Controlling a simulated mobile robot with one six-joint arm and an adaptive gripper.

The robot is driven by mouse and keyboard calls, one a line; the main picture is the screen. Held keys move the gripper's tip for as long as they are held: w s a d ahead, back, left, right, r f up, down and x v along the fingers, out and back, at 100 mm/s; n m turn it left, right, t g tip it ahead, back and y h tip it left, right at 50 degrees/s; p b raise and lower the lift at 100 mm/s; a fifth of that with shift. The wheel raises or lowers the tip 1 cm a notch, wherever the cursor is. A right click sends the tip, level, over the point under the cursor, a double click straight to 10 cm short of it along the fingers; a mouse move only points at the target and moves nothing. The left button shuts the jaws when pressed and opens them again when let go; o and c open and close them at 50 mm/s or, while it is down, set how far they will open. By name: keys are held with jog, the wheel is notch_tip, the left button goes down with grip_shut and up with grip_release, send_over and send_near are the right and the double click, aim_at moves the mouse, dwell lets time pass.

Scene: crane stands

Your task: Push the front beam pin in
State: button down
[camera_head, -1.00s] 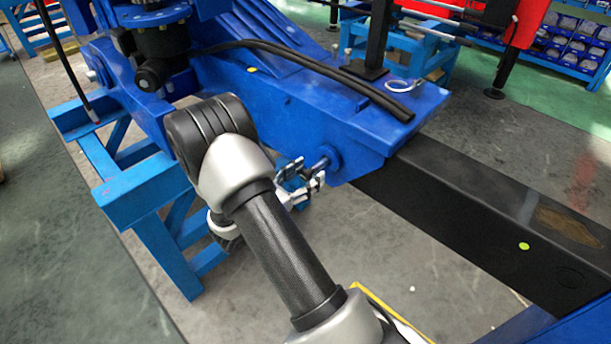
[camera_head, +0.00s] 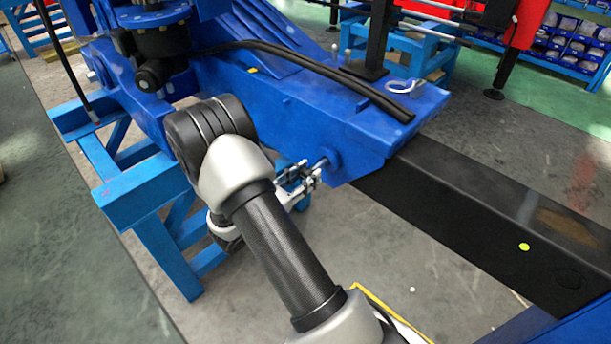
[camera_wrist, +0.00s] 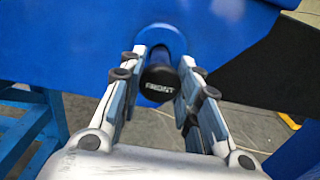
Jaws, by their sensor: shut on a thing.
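The front beam pin (camera_wrist: 160,80) is a dark cylinder with "FRONT" lettered on its end face in the wrist view. It sticks out of a round blue boss (camera_wrist: 158,42) on the side of the blue beam (camera_wrist: 60,45). In the head view the pin's grey shaft (camera_head: 321,164) shows just off the boss. My gripper (camera_wrist: 163,70) has one finger on each side of the pin and is shut on it. It also shows in the head view (camera_head: 302,178). How deep the pin sits in the beam is hidden.
A black inner beam (camera_head: 470,215) runs out to the right of the blue beam. A blue stand (camera_head: 150,190) is at the left. A black hose (camera_head: 350,80) and a white ring (camera_head: 403,86) lie on top. Open floor (camera_head: 340,240) lies below the gripper.

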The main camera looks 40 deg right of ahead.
aim_at(312, 171)
jog(key=d, duration=0.4)
jog(key=shift+w+d, duration=0.2)
jog(key=shift+d, duration=0.2)
jog(key=shift+r, duration=0.1)
jog(key=c, duration=1.6)
grip_release()
jog(key=shift+o, duration=0.8)
jog(key=shift+d, duration=0.15)
jog(key=o, duration=0.3)
